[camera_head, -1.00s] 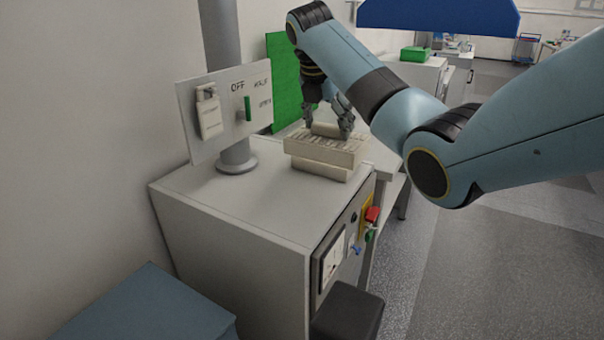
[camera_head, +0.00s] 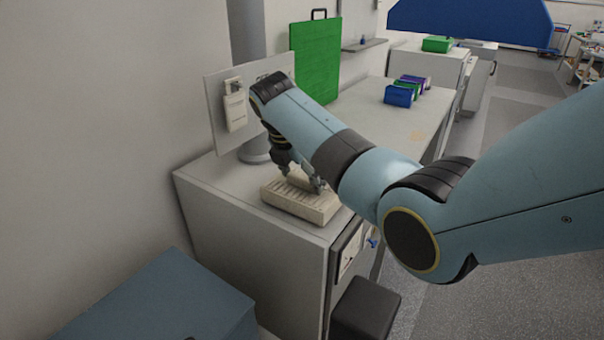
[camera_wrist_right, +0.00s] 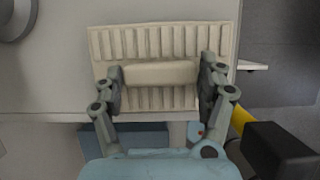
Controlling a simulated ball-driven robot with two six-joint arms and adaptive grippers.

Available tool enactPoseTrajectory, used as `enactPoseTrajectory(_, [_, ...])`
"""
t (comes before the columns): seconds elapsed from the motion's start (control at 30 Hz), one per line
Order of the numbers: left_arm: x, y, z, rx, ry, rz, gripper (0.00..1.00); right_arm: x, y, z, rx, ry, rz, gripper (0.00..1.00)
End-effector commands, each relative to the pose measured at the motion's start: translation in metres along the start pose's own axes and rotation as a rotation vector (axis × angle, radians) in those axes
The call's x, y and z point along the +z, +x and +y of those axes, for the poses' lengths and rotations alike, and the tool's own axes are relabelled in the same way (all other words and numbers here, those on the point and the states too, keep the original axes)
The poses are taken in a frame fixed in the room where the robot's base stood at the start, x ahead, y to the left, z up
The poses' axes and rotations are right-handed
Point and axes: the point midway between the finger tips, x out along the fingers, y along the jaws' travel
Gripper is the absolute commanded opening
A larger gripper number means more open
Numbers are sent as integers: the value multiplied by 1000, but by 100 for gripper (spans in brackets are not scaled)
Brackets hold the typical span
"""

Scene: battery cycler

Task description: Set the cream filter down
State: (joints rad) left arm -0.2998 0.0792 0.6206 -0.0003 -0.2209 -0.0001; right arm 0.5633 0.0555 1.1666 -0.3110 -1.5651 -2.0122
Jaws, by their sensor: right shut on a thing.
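The cream filter (camera_head: 300,203) is a ribbed rectangular block with a raised bar handle. In the head view it is at the top of the grey cabinet (camera_head: 215,180), close to the front edge. My right gripper (camera_head: 302,183) is above it, fingers down, shut on the handle. In the right wrist view the filter (camera_wrist_right: 160,42) shows its ribs, and my right gripper (camera_wrist_right: 160,78) has one finger at each end of the bar. I cannot tell whether its underside touches the cabinet top. My left gripper is out of view.
A green board (camera_head: 315,60) leans farther back. A bench (camera_head: 375,120) with several coloured bins (camera_head: 398,95) lies beyond. A blue box (camera_head: 165,300) is at the front left. The cabinet's left top is clear.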

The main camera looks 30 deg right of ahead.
Motion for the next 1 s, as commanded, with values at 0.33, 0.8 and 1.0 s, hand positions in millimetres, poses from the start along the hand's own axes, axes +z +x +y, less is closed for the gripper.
enactPoseTrajectory(0.33, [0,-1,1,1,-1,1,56,-1,3,1,2,1,0,17])
enactPoseTrajectory(0.8, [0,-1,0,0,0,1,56,-2,5,0,1,0,0,98])
enactPoseTrajectory(1.0, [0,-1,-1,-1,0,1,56,-1,-10,1,5,0,0,98])
